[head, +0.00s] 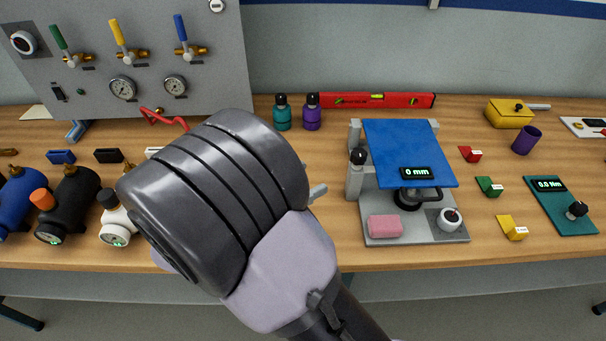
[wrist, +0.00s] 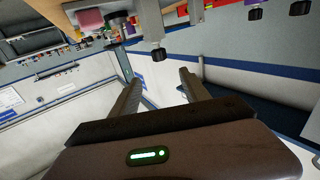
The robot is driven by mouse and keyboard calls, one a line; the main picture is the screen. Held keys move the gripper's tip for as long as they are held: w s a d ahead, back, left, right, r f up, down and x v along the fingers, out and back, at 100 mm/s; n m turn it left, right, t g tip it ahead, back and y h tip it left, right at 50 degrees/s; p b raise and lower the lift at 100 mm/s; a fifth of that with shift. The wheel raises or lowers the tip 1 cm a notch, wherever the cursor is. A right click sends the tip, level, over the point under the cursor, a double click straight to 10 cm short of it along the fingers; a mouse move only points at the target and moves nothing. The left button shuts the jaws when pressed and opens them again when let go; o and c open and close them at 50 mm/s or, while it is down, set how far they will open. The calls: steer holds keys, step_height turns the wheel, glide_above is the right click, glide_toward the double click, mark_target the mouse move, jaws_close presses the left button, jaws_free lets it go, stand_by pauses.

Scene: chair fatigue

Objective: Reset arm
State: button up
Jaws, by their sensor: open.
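My gripper (wrist: 160,88) shows in the wrist view with its two fingers apart and nothing between them. Beyond the fingers are a white wall with a blue stripe and the floor. In the wrist view the bench and its items appear tilted along the top edge. In the head view my arm rises from the bottom centre and bends over the middle left of the bench. The arm's dark rounded joint hides most of my gripper there; a small grey piece shows to its right.
The wooden bench (head: 490,250) carries a test rig with a blue plate (head: 405,150), a pink sponge (head: 385,226), teal (head: 282,113) and purple (head: 312,113) bottles, and a red level (head: 377,100). A valve panel (head: 80,95) stands at the back left. Several cylinders (head: 68,205) are at left.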

stand_by(0.4)
steer(key=w+d+r+n+t+y, duration=0.15)
steer(key=w+r+t+y, duration=0.25)
steer(key=w+r+y, duration=0.75)
steer(key=s+d+f+n+g+y, duration=0.1)
steer(key=s+d+f+g, duration=0.1)
steer(key=s, duration=0.7)
steer(key=s+d+f+n+g+y, duration=0.2)
steer(key=s+d+g, duration=0.1)
steer(key=s, duration=0.6)
steer(key=s+d+f+n+g+y, duration=0.2)
steer(key=s+g, duration=0.1)
steer(key=s, duration=0.6)
steer(key=shift+s+d+f, duration=0.25)
steer(key=shift+s+d, duration=0.1)
steer(key=shift+d, duration=0.05)
steer(key=shift+n+y, duration=0.25)
